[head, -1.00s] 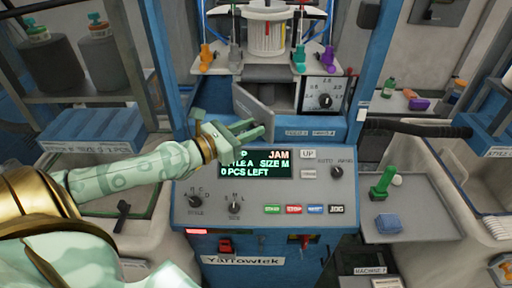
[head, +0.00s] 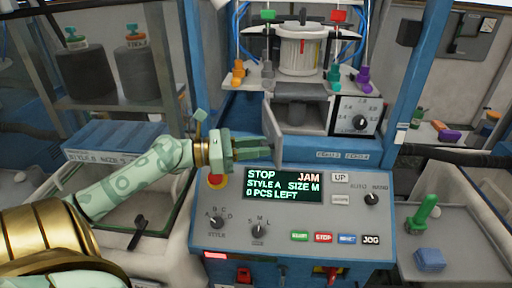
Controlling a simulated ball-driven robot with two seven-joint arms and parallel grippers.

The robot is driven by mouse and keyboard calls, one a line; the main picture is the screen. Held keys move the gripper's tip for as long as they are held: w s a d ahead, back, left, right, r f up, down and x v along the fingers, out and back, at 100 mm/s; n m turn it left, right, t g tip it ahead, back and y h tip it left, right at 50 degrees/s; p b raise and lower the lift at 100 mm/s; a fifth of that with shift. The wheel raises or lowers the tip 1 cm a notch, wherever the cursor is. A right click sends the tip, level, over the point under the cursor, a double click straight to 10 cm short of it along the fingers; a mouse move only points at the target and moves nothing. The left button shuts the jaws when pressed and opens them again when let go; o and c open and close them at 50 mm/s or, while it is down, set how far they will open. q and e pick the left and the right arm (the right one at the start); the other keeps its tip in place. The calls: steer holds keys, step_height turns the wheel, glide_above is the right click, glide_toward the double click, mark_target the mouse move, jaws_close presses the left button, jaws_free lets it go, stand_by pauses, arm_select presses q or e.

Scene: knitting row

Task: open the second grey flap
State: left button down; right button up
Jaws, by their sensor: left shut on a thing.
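The grey flap (head: 269,122) stands swung out from the dark opening (head: 304,115) under the white cylinder head of the machine, seen nearly edge-on. My left gripper (head: 268,149) comes in from the left and is shut on the flap near its lower edge. The fingertips partly hide the flap's lower part. Only this one grey flap can be made out clearly. My right gripper is not in view.
The control panel (head: 219,240) lies just below my left gripper, its screen (head: 283,186) reading STOP and JAM. A dial plate (head: 373,106) is right of the opening. Blue frame posts (head: 410,75) flank the machine. A tray with a green tool (head: 425,212) is at right.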

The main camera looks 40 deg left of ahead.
mark_target(275, 133)
arm_select(q)
steer(key=c, duration=1.2)
jaws_free()
steer(key=shift+o, duration=0.2)
step_height(275, 133, up, 3)
steer(key=shift+r+p, duration=0.15)
steer(key=shift+p, duration=0.45)
steer(key=s+d+r+p, duration=0.8)
steer(key=s+r, duration=0.1)
steer(key=s, duration=0.2)
steer(key=shift+d+r+p, duration=0.3)
steer(key=shift+d+p, duration=0.05)
steer(key=shift+d, duration=0.05)
